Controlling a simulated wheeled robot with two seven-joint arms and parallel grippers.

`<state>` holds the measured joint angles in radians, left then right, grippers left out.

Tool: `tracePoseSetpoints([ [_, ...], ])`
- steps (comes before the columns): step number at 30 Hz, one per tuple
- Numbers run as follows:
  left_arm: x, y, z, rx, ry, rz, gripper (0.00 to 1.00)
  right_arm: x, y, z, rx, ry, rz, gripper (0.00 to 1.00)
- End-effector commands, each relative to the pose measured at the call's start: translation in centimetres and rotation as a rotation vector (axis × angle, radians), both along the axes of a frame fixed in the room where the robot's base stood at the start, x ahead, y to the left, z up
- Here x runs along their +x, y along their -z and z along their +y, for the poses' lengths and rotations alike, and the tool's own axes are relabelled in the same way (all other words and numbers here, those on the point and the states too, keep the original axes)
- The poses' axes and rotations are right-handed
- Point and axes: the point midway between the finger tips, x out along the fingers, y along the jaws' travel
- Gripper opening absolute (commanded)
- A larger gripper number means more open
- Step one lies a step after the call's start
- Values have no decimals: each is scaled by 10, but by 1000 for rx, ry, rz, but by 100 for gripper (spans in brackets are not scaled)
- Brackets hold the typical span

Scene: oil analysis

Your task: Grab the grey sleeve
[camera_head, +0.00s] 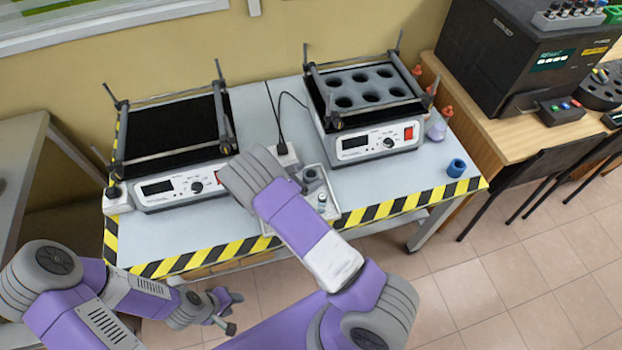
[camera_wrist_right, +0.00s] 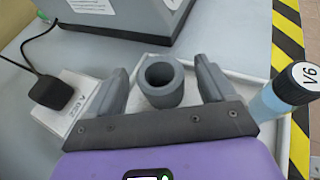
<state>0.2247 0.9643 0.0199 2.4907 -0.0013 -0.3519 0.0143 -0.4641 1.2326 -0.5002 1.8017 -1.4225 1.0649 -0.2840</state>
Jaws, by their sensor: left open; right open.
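The grey sleeve (camera_wrist_right: 163,82) is a short hollow cylinder with its open end up. It stands at the tray in the right wrist view, and also shows in the head view (camera_head: 311,176). My right gripper (camera_wrist_right: 164,70) is open, with one finger on each side of the sleeve; a gap shows on both sides. In the head view my right arm hides this gripper's fingers. My left gripper (camera_head: 229,311) is open and empty, low in front of the table.
A vial with a dark cap marked V6 (camera_wrist_right: 284,93) stands right of the sleeve, close to my right gripper. The light tray (camera_head: 334,206) lies near the striped table edge. Two shakers (camera_head: 180,187) (camera_head: 378,142) stand behind. A blue sleeve (camera_head: 456,167) is at the right.

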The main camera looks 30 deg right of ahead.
Motion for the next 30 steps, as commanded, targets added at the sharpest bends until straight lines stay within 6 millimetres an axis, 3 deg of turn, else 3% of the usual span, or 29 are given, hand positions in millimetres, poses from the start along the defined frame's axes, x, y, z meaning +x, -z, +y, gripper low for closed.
tracePoseSetpoints([
  [7,0,8,0,0,0,0,43,8,16,-33,-1,3,0,83],
  [14,0,8,0,0,0,0,43,10,17,-36,-1,0,-1,83],
  [25,0,8,0,0,0,0,43,10,17,-36,-1,0,0,29],
  [30,0,8,0,0,0,0,43,10,17,-36,-1,0,0,28],
])
